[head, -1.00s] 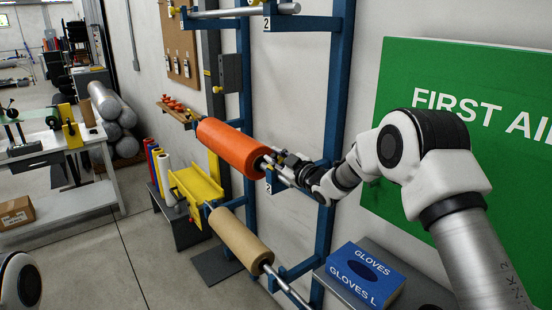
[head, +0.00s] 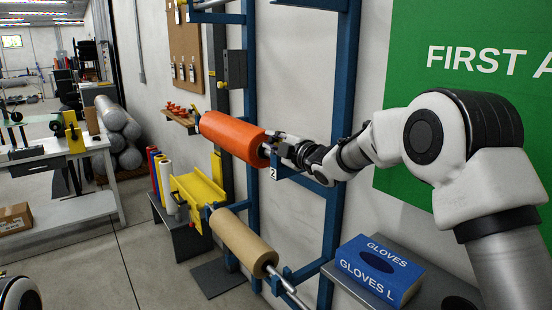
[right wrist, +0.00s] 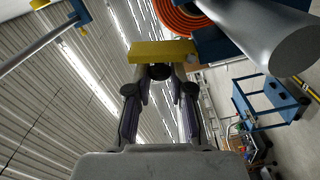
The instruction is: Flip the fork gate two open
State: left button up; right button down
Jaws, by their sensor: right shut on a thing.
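The fork gate two is a yellow bar-like piece (right wrist: 160,52) in the right wrist view, lying across the fingertips. My right gripper (right wrist: 160,72) is shut on it. In the head view my right gripper (head: 277,143) is at the right end of the orange roll (head: 231,138), just above the bracket labelled 2 (head: 273,173). There the gate is too small or hidden to make out. A thick grey bar end (right wrist: 278,45) and the orange roll's end rings (right wrist: 184,18) are close beside the gate in the right wrist view. My left gripper is out of view.
The blue rack upright (head: 340,130) stands behind my right forearm. A tan roll (head: 243,242) hangs lower on the rack. A blue gloves box (head: 375,272) sits at lower right. A green first aid board (head: 440,130) is on the wall. Floor at left is open.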

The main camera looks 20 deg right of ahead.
jog(key=shift+s+a+f+n+b, duration=0.1)
jog(key=shift+a+f+n+b, duration=0.2)
jog(key=shift+n+b, duration=1.35)
jog(key=shift+s+a+f+n+b, duration=0.15)
jog(key=shift+f+n+b, duration=0.25)
jog(key=shift+n+b, duration=1.2)
jog(key=shift+a+f+n+b, duration=0.35)
jog(key=shift+n+b, duration=0.5)
jog(key=shift+b, duration=1.55)
jog(key=c, duration=1)
grip_release()
jog(key=shift+c, duration=0.2)
